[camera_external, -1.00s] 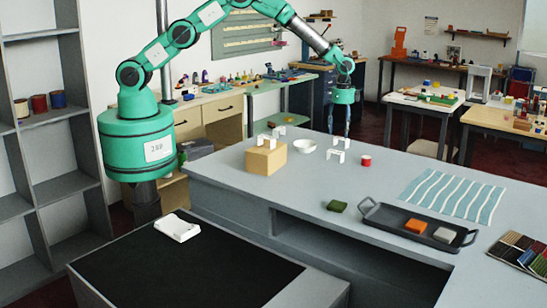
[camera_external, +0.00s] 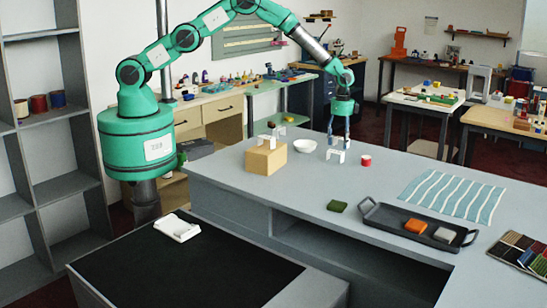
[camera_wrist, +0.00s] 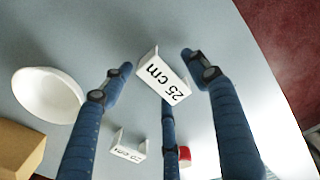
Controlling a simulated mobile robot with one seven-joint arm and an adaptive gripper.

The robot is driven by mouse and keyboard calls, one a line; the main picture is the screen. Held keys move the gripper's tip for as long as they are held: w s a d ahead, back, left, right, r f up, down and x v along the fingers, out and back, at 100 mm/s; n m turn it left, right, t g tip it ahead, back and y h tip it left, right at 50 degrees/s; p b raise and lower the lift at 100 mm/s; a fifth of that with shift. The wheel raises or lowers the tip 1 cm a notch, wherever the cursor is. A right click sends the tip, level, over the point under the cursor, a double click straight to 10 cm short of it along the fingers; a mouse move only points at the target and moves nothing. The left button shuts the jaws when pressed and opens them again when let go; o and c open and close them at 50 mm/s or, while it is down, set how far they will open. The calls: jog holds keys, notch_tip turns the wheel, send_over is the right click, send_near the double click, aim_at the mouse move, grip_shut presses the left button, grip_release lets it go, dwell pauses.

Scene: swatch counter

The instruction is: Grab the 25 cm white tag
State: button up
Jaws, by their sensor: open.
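The white 25 cm tag (camera_wrist: 163,76), a small bent stand with black print, is on the grey counter between my fingers in the wrist view. It also shows partly behind my fingers in the external view (camera_external: 342,142). My gripper (camera_wrist: 155,78) is open, with fingers left and right of the tag and another finger below it in the picture; contact is not visible. My gripper (camera_external: 337,146) is low over the counter in the external view. A second white tag (camera_wrist: 128,146), apparently reading 20 cm, stands near it, nearer the external camera.
More white tags are at the box. A black tray (camera_external: 385,217) and a striped cloth (camera_external: 455,196) lie farther right.

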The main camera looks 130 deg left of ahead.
aim_at(341, 138)
jog(key=shift+c, duration=0.6)
jog(key=c, duration=0.9)
jog(key=shift+o, duration=0.2)
jog(key=shift+r+b, duration=0.35)
jog(key=shift+r, duration=4.65)
